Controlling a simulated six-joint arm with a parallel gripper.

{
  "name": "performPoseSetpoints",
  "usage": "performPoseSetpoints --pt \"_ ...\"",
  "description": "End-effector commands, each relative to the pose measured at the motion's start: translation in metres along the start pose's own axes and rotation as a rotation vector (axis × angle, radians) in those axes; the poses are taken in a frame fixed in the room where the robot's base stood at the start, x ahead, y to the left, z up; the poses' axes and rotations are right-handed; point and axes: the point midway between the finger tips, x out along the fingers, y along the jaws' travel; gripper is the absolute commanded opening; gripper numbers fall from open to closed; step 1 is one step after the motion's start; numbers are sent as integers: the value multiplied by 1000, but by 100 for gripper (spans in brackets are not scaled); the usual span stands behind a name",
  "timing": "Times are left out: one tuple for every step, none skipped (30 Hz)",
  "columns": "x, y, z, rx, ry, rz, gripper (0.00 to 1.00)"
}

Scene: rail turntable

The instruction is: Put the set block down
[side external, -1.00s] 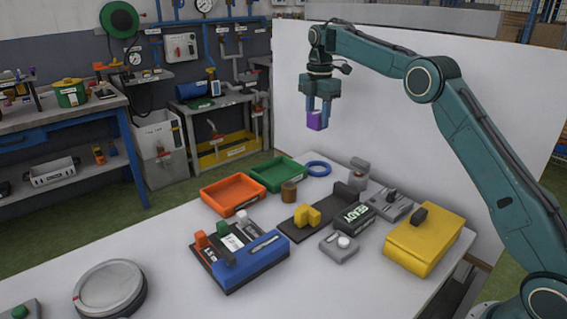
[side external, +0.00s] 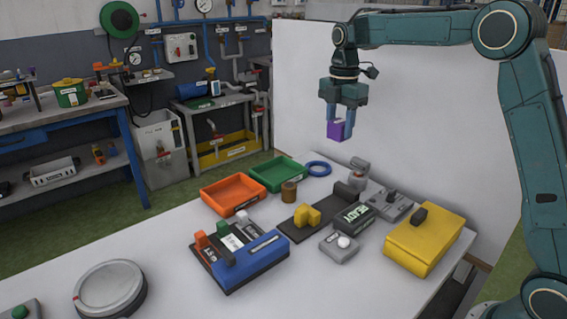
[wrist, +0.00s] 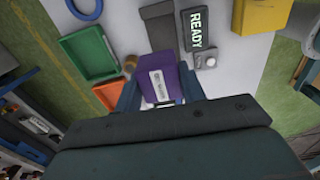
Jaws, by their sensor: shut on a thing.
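My gripper (side external: 340,126) is shut on a purple block (side external: 336,132) and holds it high above the table, clear of everything. In the wrist view the purple block (wrist: 167,82) sits between the two blue-grey fingers, with a white label on its face too small to read. The table (side external: 180,290) lies well below, with an orange tray (side external: 212,208) and a green tray (side external: 259,183), both seemingly empty. A yellow stepped block (side external: 307,216) sits on a dark plate (side external: 288,226).
A blue ring (side external: 318,169), brown cylinder (side external: 289,193), READY sign (side external: 354,217), grey button box (side external: 339,247) and yellow case (side external: 424,244) stand nearby. A blue fixture (side external: 262,252) stands in front, a round grey disc (side external: 107,287) at left. Free table lies between disc and fixture.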

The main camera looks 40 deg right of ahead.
Motion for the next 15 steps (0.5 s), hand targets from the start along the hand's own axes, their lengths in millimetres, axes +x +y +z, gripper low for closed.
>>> performPoseSetpoints --pt "-1 -2 -1 0 0 2 8" --pt "-1 -3 -1 0 0 2 8" --pt "-1 -4 -1 0 0 2 8" --pt "-1 -5 -1 0 0 2 8" --pt "-1 -5 -1 0 0 2 8" --pt "0 -5 -1 0 0 2 8" --pt "0 -5 -1 0 0 2 8" --pt "0 -5 -1 0 0 1 8" --pt "1 -5 -1 0 0 1 8" --pt "2 -5 -1 0 0 1 8" --pt "3 -5 -1 0 0 0 8" --pt "5 -5 -1 0 0 0 8" --pt "8 -5 -1 0 0 0 8" --pt "10 -5 -1 0 0 -1 8" --pt "15 -5 -1 0 0 -2 8"
